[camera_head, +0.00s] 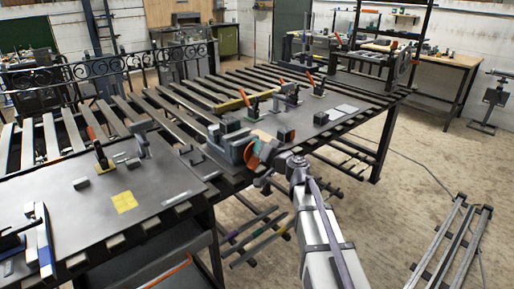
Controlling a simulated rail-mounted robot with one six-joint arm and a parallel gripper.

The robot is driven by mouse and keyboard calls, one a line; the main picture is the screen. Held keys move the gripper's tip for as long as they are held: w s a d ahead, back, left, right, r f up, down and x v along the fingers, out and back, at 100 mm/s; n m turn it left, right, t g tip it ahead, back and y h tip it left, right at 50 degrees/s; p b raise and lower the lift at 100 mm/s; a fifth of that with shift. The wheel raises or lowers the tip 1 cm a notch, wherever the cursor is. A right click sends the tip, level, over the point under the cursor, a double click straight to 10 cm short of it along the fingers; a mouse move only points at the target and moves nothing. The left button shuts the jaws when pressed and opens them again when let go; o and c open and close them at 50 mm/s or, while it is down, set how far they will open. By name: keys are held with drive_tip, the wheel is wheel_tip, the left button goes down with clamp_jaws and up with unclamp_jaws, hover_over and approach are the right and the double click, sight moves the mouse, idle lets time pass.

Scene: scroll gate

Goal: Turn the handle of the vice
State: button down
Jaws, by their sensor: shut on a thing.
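The vice (232,143) is a grey, blocky bench vice at the front edge of the slatted metal table, near the middle of the view. Its front end, with orange-red and green parts (254,154), faces my arm. My gripper (262,168) is at this front end, at the tip of my arm, which reaches up from the lower right. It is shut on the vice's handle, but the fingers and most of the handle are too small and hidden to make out.
The slatted table (140,190) carries clamps with red handles (98,150), small metal blocks (285,133) and a yellow square (124,202). Metal rails (455,250) lie on the floor at the right. The floor (400,200) between them and the table is mostly clear.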

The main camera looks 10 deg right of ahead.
sight(249, 155)
drive_tip(key=m, duration=0.3)
drive_tip(key=shift+w+d+f+m+b, duration=0.1)
drive_tip(key=shift+d+f+m+b, duration=0.2)
drive_tip(key=shift+f, duration=0.1)
drive_tip(key=m, duration=0.3)
drive_tip(key=shift+d+f+m+b, duration=0.1)
drive_tip(key=shift+f+m+b, duration=0.2)
drive_tip(key=shift+f+b, duration=0.1)
drive_tip(key=m, duration=0.2)
drive_tip(key=f+m+b, duration=0.1)
drive_tip(key=m, duration=0.3)
drive_tip(key=shift+f+m, duration=0.25)
drive_tip(key=shift+m, duration=0.05)
drive_tip(key=m, duration=0.2)
drive_tip(key=m+b, duration=0.1)
drive_tip(key=m, duration=0.1)
drive_tip(key=f+m, duration=0.1)
drive_tip(key=m, duration=0.1)
drive_tip(key=shift+a, duration=0.35)
drive_tip(key=m, duration=0.4)
drive_tip(key=s+a+m+b, duration=0.1)
drive_tip(key=m, duration=0.1)
drive_tip(key=shift+f+m, duration=0.3)
drive_tip(key=shift+f, duration=0.05)
drive_tip(key=c, duration=1)
unclamp_jaws()
drive_tip(key=shift+w, duration=0.1)
drive_tip(key=shift+c, duration=0.2)
